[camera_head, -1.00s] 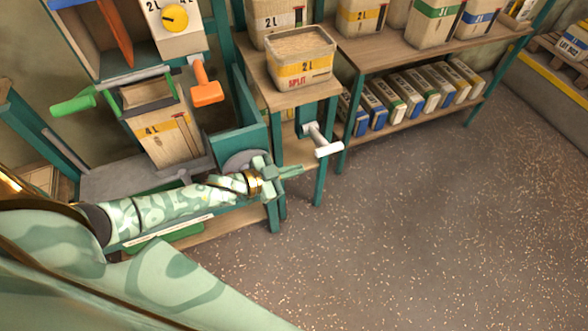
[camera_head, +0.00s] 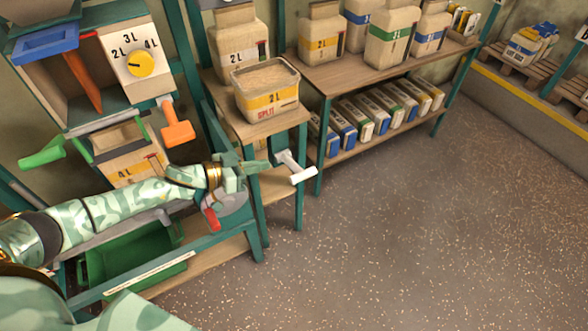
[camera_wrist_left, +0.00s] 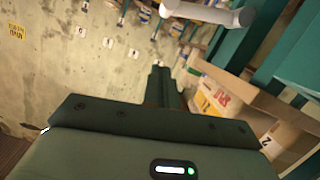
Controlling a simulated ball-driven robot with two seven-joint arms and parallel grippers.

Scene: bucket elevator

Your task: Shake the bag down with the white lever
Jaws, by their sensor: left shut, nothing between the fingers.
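The white lever (camera_head: 297,171) sticks out with a white crossbar grip from the green frame below the small wooden shelf. It also shows as a pale bar at the top of the left wrist view (camera_wrist_left: 215,13). My left gripper (camera_head: 256,166) is shut and empty, just left of the lever's grip in the head view; I cannot tell if it touches. The bag (camera_head: 122,166), tan and marked 4L, stands left under the machine's spout, its lower part hidden behind my left arm. My right gripper is not in view.
A green handle (camera_head: 42,154), an orange handle (camera_head: 177,124) and a red handle (camera_head: 211,217) stick out nearby. A green crate (camera_head: 135,255) sits below. The floor to the right is clear.

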